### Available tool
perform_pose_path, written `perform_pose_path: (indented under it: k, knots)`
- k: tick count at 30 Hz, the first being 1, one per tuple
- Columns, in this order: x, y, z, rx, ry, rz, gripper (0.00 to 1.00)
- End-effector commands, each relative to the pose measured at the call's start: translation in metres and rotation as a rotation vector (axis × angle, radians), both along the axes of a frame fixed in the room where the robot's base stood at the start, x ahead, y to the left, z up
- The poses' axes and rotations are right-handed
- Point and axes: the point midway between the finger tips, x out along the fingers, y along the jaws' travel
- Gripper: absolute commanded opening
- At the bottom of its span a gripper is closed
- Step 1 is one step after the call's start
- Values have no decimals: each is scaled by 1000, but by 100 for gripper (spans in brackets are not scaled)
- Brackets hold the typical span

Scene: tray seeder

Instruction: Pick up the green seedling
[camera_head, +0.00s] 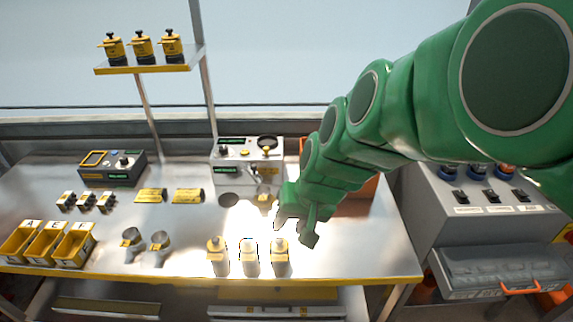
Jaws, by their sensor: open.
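I cannot make out a green seedling in the head view; the only large green thing is my own arm. My gripper (294,230) is open, pointing down over the front right part of the metal table (345,255). It is just above and behind a row of small pale bottles with yellow bands: a left one (217,258), a middle one (249,260) and a right one (280,259). The right bottle is nearest to my gripper. Nothing shows between the fingers. My arm hides part of the table behind it.
A grey seeder machine (232,153) and an orange crate (362,190), partly hidden, stand behind. Yellow bins (75,245), metal scoops (158,248) and a control box (112,172) are left. A shelf (150,69) holds jars. A grey cabinet (480,230) stands right.

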Motion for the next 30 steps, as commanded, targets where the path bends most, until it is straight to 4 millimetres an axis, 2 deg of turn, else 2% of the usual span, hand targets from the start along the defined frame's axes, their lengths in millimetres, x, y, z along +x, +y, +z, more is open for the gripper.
perform_pose_path:
  k: [1,6,15,23,30]
  knots:
    - [14,13,-3,22,-20,-4,41]
    - [67,51,-6,95,-122,-49,41]
    - [152,100,-20,164,-286,-180,41]
    - [210,120,-48,145,-404,-327,41]
    - [247,121,-85,60,-504,-471,41]
